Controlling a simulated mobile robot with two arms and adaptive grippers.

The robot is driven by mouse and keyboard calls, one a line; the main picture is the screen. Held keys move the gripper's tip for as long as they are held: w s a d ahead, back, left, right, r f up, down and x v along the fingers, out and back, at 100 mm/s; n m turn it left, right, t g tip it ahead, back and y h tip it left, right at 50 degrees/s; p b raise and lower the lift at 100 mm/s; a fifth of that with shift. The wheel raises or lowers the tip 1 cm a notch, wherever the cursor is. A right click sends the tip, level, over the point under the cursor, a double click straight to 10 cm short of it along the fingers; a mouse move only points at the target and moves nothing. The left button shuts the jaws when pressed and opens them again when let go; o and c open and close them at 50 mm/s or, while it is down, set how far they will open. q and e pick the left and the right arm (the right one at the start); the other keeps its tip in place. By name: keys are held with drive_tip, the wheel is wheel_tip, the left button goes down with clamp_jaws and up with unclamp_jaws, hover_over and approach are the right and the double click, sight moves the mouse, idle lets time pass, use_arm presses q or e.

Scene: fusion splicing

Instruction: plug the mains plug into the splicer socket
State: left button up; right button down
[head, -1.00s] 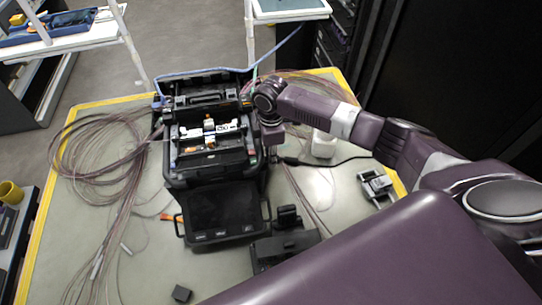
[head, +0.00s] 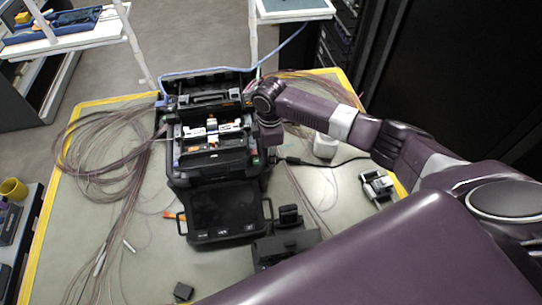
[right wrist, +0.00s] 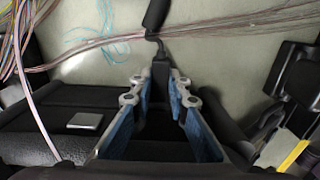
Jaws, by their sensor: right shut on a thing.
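The splicer (head: 212,165) is a black open case with a white and metal work area, standing on the middle of the table. My right gripper (head: 272,152) points down close against its right side. In the right wrist view the two blue-padded fingers (right wrist: 160,82) are shut on the black mains plug (right wrist: 160,92), near their tips. A black cable (right wrist: 155,16) leads away from the plug. The splicer's dark body fills the lower part of that view. The socket cannot be made out, and I cannot tell whether the plug touches it. My left gripper is not in view.
A white block (head: 325,147) stands right of the splicer near the black cable. A small grey metal device (head: 377,186) lies farther right. Thin fibre coils (head: 100,150) spread over the table's left side. A black box (head: 286,246) stands in front.

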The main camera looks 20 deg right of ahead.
drive_tip(key=shift+a, duration=0.1)
drive_tip(key=c, duration=1.8)
unclamp_jaws()
drive_tip(key=shift+o, duration=0.2)
wheel_tip(320, 180, up, 12)
